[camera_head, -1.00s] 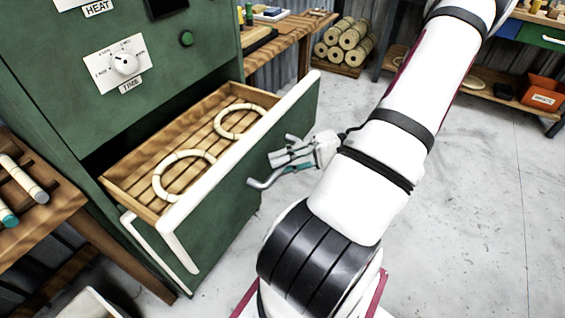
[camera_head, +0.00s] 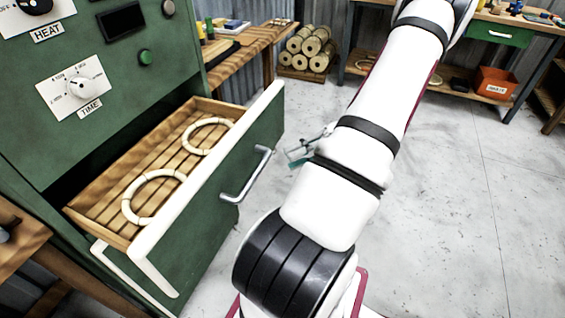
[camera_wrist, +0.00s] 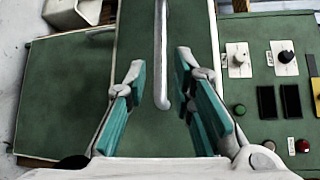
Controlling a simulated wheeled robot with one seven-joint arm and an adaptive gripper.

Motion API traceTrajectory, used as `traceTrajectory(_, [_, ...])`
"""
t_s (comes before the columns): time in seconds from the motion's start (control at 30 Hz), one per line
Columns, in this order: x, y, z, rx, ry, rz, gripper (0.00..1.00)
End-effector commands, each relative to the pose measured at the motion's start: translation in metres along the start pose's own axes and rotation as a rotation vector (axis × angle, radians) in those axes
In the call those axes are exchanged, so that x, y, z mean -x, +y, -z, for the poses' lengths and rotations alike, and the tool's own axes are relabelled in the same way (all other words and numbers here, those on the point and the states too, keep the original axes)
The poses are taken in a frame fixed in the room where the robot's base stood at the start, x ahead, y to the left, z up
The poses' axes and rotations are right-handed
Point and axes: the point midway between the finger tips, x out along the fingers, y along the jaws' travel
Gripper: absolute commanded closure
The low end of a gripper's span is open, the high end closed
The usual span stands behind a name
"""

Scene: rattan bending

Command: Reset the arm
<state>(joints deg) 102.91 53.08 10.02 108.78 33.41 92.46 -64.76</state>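My gripper (camera_head: 298,153) is to the right of the green cabinet's drawer (camera_head: 262,118), with a visible gap to the metal handle (camera_head: 248,177). In the wrist view my gripper (camera_wrist: 160,100) has its two teal-padded fingers wide apart, with nothing held. The handle (camera_wrist: 161,50) shows beyond and between the fingers there. The drawer is pulled out. Two pale rattan rings lie on its wooden slats, a nearer one (camera_head: 130,207) and a farther one (camera_head: 186,139). My white arm hides part of the gripper in the head view.
The green cabinet (camera_head: 110,120) carries a time dial (camera_head: 81,88) and a green button (camera_head: 145,57). A wooden bench (camera_head: 262,42) and rattan rolls (camera_head: 307,46) stand behind. An orange bin (camera_head: 495,83) sits on a shelf at the back right. The grey floor on the right is clear.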

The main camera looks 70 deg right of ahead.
Motion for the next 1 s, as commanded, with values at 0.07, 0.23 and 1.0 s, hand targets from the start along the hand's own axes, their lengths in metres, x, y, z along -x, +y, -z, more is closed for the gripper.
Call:
traceTrajectory(0.07, [0.005,0.000,0.000,0.000,0.001,-0.001,0.77])
traceTrajectory(0.23, [0.006,0.000,0.000,-0.001,0.000,-0.001,0.77])
traceTrajectory(1.0, [-0.036,-0.051,0.000,-0.032,-0.185,-0.239,0.77])
